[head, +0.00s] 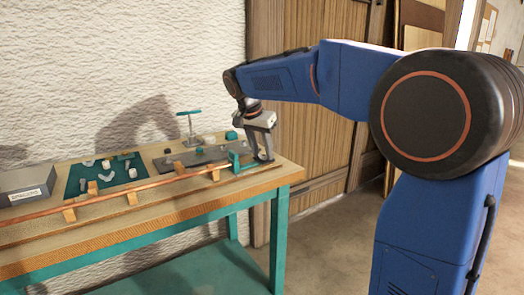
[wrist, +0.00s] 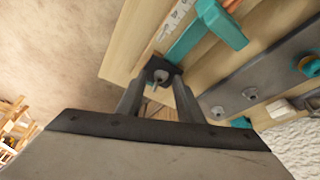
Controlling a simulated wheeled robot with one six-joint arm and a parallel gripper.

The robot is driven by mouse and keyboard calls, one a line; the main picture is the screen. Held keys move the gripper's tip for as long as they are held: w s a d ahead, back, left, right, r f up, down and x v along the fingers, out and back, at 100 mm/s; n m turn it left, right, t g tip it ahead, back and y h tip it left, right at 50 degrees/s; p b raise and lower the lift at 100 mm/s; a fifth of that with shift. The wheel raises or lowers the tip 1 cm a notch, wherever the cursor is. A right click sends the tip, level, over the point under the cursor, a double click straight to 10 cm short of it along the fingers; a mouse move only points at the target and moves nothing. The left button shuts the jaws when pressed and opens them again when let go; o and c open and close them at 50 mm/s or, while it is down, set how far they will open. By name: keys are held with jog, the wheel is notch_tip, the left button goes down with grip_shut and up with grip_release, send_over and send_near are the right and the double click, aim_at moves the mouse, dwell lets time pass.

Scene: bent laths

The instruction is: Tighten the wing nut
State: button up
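My gripper (head: 266,158) points down at the right end of the bench, beside a teal clamp (head: 236,158). In the wrist view my gripper (wrist: 162,82) has its two dark fingers apart. A small grey metal piece, which looks like the wing nut (wrist: 159,76), sits between the fingertips over a dark block. A gap seems to show beside it, so the fingers do not look closed on it. The teal clamp also shows in the wrist view (wrist: 220,24), just above the fingertips. In the head view the wing nut is hidden by the fingers.
The wooden bench (head: 150,211) carries a long thin lath (head: 110,195) on small wooden blocks. A grey plate (head: 190,159) with bolts, a teal mat (head: 75,183) with small parts and a grey box (head: 27,186) lie behind it. Floor right of the bench is clear.

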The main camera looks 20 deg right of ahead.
jog(key=v, duration=1.7)
jog(key=shift+s, duration=0.15)
jog(key=shift+r, duration=0.1)
jog(key=s+d+f+n+y, duration=0.1)
jog(key=s+d+f+n, duration=0.2)
jog(key=s+f, duration=0.7)
jog(key=s+d+f+n+t+y, duration=0.1)
jog(key=s+d+f+n, duration=0.1)
jog(key=s+f, duration=0.9)
jog(key=s+d+f+n+t+y, duration=0.1)
jog(key=s+d+f+n, duration=0.2)
jog(key=s+f, duration=0.8)
jog(key=shift+s+d+f+n, duration=0.25)
jog(key=shift+s+d+n, duration=0.1)
jog(key=shift+s+n, duration=0.5)
